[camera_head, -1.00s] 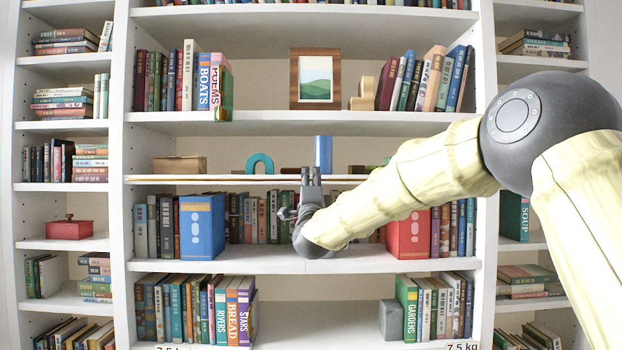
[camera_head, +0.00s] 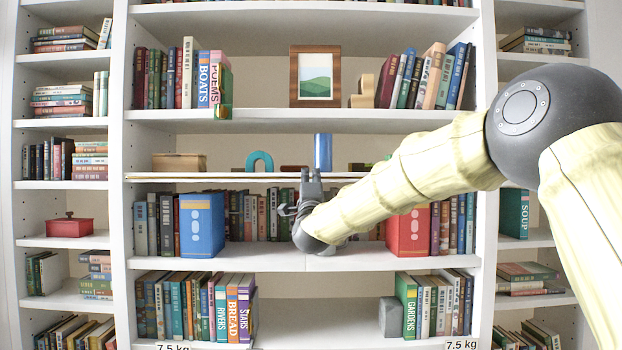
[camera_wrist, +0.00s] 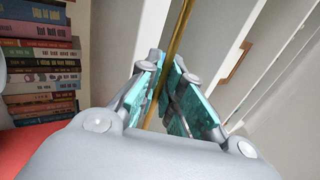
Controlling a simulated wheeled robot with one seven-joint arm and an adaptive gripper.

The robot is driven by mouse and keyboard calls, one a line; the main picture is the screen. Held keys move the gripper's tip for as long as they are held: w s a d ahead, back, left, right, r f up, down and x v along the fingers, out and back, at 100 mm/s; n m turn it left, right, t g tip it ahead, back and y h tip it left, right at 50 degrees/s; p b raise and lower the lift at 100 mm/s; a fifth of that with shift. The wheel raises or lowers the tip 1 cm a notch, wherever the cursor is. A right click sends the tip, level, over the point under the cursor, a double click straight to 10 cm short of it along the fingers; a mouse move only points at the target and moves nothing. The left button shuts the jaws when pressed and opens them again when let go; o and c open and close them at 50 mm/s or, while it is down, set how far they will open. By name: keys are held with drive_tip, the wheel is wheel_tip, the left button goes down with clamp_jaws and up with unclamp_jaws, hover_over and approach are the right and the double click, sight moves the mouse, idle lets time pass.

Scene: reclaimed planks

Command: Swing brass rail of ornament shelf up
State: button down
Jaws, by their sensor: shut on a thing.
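The ornament shelf (camera_head: 225,178) is the middle board of the central bookcase, carrying several small ornaments. The thin brass rail (camera_head: 165,180) runs along its front edge, low and close to the board, and is hard to tell from the edge. My gripper (camera_head: 311,176) is at that front edge near the middle, its fingers pointing up. In the wrist view the brass rail (camera_wrist: 179,38) shows as a gold bar running between the teal finger pads of my gripper (camera_wrist: 166,85). The pads are shut on it and hide the held part.
A blue cylinder (camera_head: 323,152), a blue arch (camera_head: 259,162) and a wooden box (camera_head: 179,162) stand on the shelf. A blue box file (camera_head: 201,225) and a red one (camera_head: 408,229) flank my gripper below. My forearm covers the shelf's right part.

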drive_tip(key=shift+r+g+p, duration=0.3)
drive_tip(key=shift+g+p, duration=0.05)
drive_tip(key=shift+g, duration=0.05)
drive_tip(key=r+g+p, duration=0.1)
drive_tip(key=g+p, duration=0.1)
drive_tip(key=p, duration=0.1)
drive_tip(key=shift+r, duration=0.15)
drive_tip(key=g+p, duration=0.2)
drive_tip(key=p, duration=0.2)
drive_tip(key=r+g+p, duration=0.1)
drive_tip(key=g+p, duration=0.1)
drive_tip(key=p, duration=0.3)
drive_tip(key=w+g+p, duration=0.1)
drive_tip(key=g+p, duration=0.1)
drive_tip(key=p, duration=0.3)
drive_tip(key=shift+w+r, duration=0.1)
drive_tip(key=shift+r, duration=0.1)
drive_tip(key=shift+g+p, duration=0.3)
drive_tip(key=shift+p, duration=0.55)
drive_tip(key=shift+w+g+p, duration=0.2)
drive_tip(key=shift+g+p, duration=0.4)
drive_tip(key=shift+p, duration=0.25)
drive_tip(key=c, duration=1.6)
unclamp_jaws()
drive_tip(key=shift+f, duration=0.1)
